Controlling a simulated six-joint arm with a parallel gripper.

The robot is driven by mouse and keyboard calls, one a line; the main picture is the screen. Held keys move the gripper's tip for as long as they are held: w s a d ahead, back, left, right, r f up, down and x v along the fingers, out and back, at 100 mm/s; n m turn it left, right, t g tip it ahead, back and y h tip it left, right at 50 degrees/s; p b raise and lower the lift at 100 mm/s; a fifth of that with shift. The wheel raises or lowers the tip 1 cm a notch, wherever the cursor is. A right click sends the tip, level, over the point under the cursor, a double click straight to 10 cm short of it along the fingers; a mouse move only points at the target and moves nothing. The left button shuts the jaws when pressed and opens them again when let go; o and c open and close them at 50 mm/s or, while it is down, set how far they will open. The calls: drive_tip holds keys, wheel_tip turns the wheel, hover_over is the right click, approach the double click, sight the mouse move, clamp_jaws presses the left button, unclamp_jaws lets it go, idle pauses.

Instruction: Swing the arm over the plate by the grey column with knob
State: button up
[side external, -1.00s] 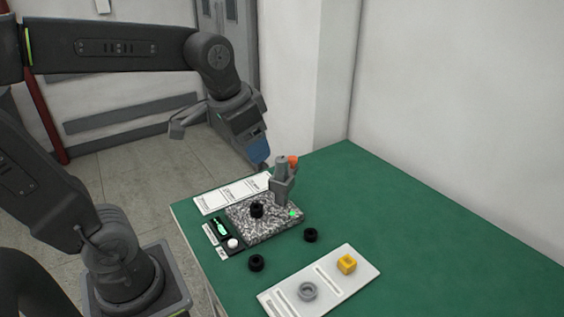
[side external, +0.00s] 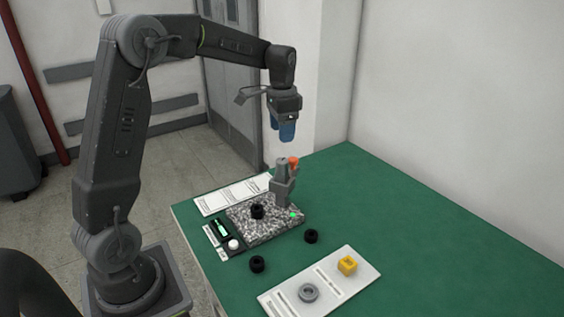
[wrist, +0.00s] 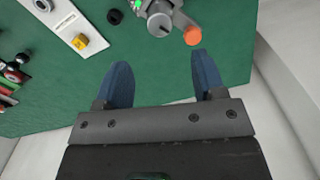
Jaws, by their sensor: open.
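The grey column (side external: 283,186) with its orange knob (side external: 294,160) stands at the back right corner of the speckled plate (side external: 262,230). A black ring-like part (side external: 257,211) sits on the plate, and a small green light shows at its right. My gripper (side external: 287,138), with blue fingers, points down above the column and clear of it. In the wrist view my gripper (wrist: 160,75) is open with nothing between its fingers. The column's top (wrist: 160,22) and the orange knob (wrist: 193,36) lie beyond the fingertips there.
Two black rings (side external: 311,235) lie on the green table (side external: 430,250). A white tray (side external: 276,301) holds a grey ring (side external: 308,292) and a yellow block (side external: 347,265). A small display (side external: 220,229) and white button (side external: 233,244) are left of the plate. The table's right side is clear.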

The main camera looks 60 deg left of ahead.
sight(282, 160)
wheel_tip(282, 160, down, 10)
drive_tip(key=shift+f, duration=0.15)
idle(0.3)
clamp_jaws()
idle(0.5)
